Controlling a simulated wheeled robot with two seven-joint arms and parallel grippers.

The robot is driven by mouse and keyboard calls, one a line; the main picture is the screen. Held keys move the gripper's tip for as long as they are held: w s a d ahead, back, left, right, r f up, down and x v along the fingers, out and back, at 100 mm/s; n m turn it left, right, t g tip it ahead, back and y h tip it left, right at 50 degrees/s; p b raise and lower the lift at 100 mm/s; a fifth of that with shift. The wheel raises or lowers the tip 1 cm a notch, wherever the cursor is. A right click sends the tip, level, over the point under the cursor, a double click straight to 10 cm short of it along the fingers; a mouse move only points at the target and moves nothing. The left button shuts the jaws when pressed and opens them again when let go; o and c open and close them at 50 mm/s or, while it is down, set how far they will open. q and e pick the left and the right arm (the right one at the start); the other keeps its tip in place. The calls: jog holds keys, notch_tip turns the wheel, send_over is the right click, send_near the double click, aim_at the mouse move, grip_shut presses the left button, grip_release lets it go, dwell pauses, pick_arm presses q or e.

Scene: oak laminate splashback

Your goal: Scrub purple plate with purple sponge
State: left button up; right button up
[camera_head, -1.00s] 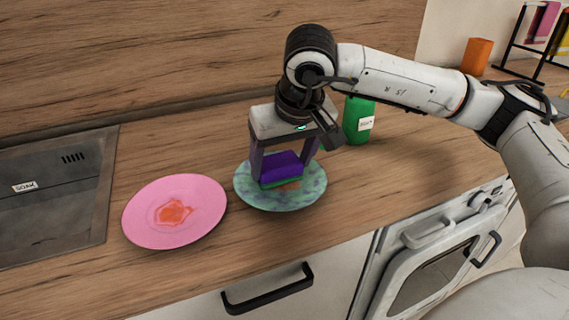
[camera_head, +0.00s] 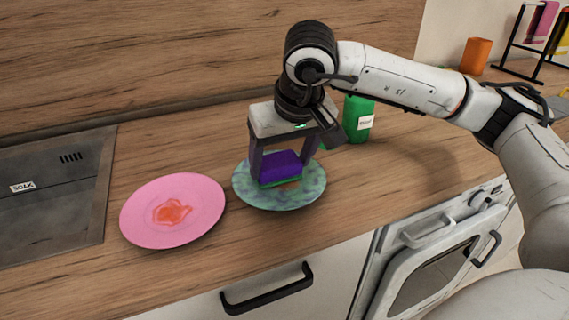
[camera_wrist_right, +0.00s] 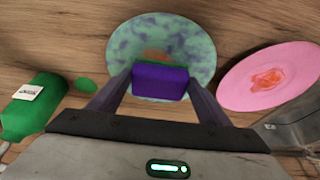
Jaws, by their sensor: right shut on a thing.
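My right gripper (camera_head: 284,172) is shut on a purple sponge (camera_head: 280,164) with a green underside. It holds the sponge low over the blue-green plate with purple mottling (camera_head: 305,193). I cannot tell if sponge and plate touch. An orange-brown stain shows on this plate beside the sponge, partly hidden by it. In the right wrist view the sponge (camera_wrist_right: 160,80) sits between the fingers over the mottled plate (camera_wrist_right: 130,45). A pink plate (camera_head: 140,215) with an orange-red stain lies to the left. No plainly purple plate shows. My left gripper is not in view.
A green bottle (camera_head: 357,125) stands behind and right of the mottled plate. A dark sink (camera_head: 50,210) is at the left. An orange object (camera_head: 476,56) and a black rack (camera_head: 520,45) are at the back right.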

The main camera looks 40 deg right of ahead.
jog(key=shift+s+a+f, duration=0.1)
jog(key=shift+s, duration=0.35)
jog(key=shift+a, duration=0.1)
jog(key=shift+w+a+b, duration=0.1)
jog(key=shift+a+b, duration=0.1)
jog(key=shift+b, duration=0.1)
